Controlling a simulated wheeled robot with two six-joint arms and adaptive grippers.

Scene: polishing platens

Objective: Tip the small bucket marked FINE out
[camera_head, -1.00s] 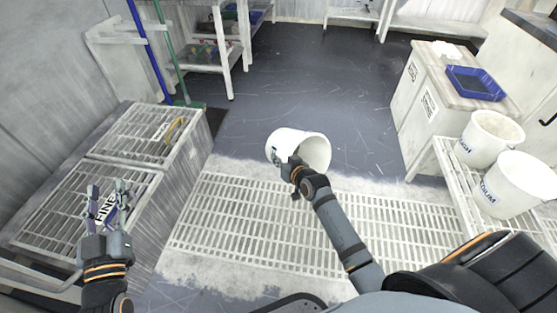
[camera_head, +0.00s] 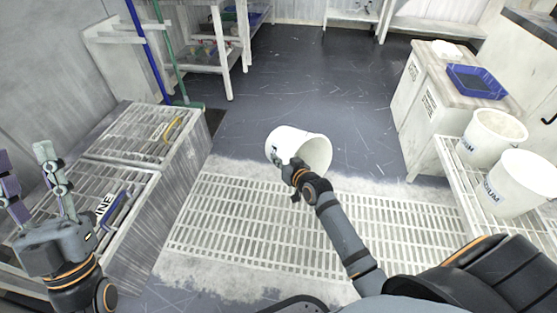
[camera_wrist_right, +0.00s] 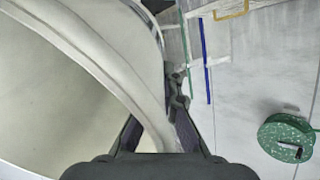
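A small white bucket (camera_head: 290,142) is held above the floor near the middle of the head view. It lies tipped on its side with its mouth to the right. A dark mark shows on its left side, too small to read. My right gripper (camera_head: 292,168) is shut on its wall. The right wrist view shows the bucket's rim and pale inside (camera_wrist_right: 60,95) at the fingers. My left gripper (camera_head: 28,178) is open and empty at the far left, over the grated bench (camera_head: 135,170). A plate lettered "INE" (camera_head: 106,207) with a blue handle lies on that bench, partly hidden.
Two white buckets (camera_head: 518,180) stand on a slatted rack (camera_head: 453,182) at the right. A blue tray (camera_head: 477,82) sits on a white cabinet (camera_head: 412,112). A floor grating (camera_head: 235,225) lies below the held bucket. The dark floor beyond is clear.

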